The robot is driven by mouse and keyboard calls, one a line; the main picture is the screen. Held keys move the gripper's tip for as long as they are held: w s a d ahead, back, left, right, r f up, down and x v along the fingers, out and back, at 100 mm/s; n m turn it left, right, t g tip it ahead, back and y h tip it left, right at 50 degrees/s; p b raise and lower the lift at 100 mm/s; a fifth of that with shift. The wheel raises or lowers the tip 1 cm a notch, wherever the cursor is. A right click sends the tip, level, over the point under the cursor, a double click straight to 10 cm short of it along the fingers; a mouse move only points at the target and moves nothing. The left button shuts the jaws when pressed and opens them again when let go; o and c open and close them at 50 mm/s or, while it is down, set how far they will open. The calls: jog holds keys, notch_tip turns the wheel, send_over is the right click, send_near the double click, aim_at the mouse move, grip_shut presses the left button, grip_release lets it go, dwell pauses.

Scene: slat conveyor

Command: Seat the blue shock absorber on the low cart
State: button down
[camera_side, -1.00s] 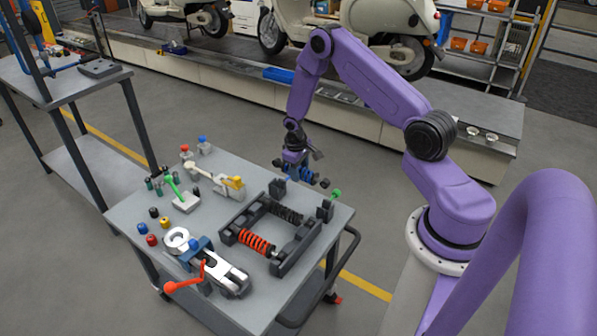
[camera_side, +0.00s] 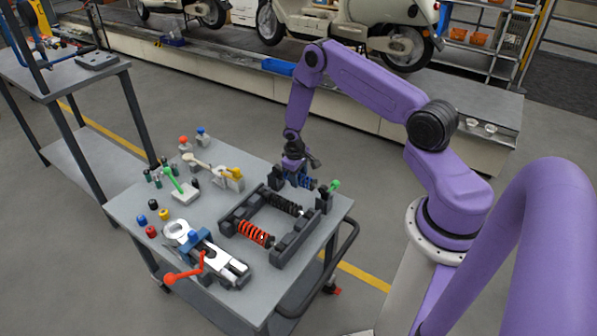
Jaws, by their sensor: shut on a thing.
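The blue shock absorber (camera_side: 303,181) lies between two dark upright blocks at the far right edge of the low cart (camera_side: 216,287). My gripper (camera_side: 296,172) is above it, pointing down, and is shut on it. The jaws and the shock's middle overlap in this view, so the exact contact is hidden. I cannot tell whether the shock rests fully in the blocks or hovers just above them.
A dark frame (camera_side: 292,250) on the cart holds a red-sprung shock (camera_side: 253,233) and a black one (camera_side: 285,204). A clamp with a red handle (camera_side: 185,276), a green-handled piece (camera_side: 182,186) and small coloured caps stand leftward. The conveyor with scooters runs behind.

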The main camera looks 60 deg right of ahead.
jog(key=shift+f, duration=2.15)
jog(key=shift+c, duration=2.1)
grip_release()
notch_tip(320, 180, up, 17)
jog(key=a, duration=0.2)
jog(key=shift+a, duration=0.4)
jog(key=shift+r, duration=0.15)
